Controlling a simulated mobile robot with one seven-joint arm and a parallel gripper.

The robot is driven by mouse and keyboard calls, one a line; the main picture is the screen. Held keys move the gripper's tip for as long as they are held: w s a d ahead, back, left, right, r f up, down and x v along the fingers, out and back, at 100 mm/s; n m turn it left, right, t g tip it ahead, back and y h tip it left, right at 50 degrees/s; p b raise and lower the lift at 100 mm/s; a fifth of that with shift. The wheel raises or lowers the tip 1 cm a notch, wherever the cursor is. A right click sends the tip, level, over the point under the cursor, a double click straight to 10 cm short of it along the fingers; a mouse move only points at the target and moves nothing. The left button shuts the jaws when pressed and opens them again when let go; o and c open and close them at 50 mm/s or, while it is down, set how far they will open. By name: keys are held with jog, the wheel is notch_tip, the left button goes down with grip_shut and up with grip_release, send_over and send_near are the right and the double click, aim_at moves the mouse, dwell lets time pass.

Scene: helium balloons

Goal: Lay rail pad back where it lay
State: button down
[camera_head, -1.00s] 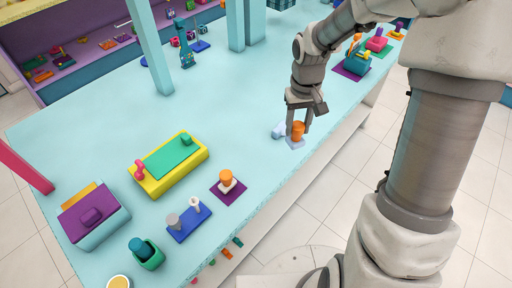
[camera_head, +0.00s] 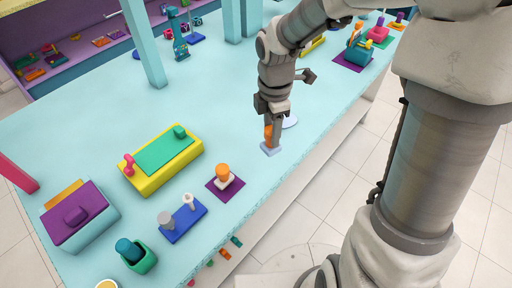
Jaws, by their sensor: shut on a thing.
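My gripper (camera_head: 270,122) is shut on an orange handle (camera_head: 268,132) over the front part of the pale blue counter (camera_head: 215,120). A pale blue-grey square pad (camera_head: 270,149) shows directly below the handle and appears to be joined to it; I take this to be the rail pad. I cannot tell whether the pad touches the counter or hangs just above it. A pale round disc (camera_head: 290,121) lies on the counter just behind and right of the gripper, partly hidden by it.
Further left are a blue base with pegs (camera_head: 183,223), a yellow tray (camera_head: 150,186), a purple-topped box (camera_head: 80,214) and a green cup (camera_head: 143,261). The counter's middle is clear.

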jog(key=n, duration=0.2)
jog(key=shift+s+a+f+n, duration=0.2)
jog(key=shift+s+a+n, duration=0.1)
jog(key=shift+a, duration=0.05)
jog(key=shift+w+a+f, duration=0.1)
jog(key=shift+w, duration=0.05)
jog(key=shift+w+a+f, duration=0.35)
jog(key=shift+w+f, duration=1.45)
jog(key=shift+w, duration=0.05)
jog(key=shift+w+a+f, duration=0.4)
jog(key=shift+w+f, duration=1.4)
jog(key=shift+w, duration=0.05)
jog(key=shift+w+a+f, duration=0.35)
jog(key=shift+w+f, duration=1.45)
jog(key=shift+w, duration=0.05)
jog(key=shift+f, duration=0.15)
jog(key=shift+c, duration=2)
grip_release()
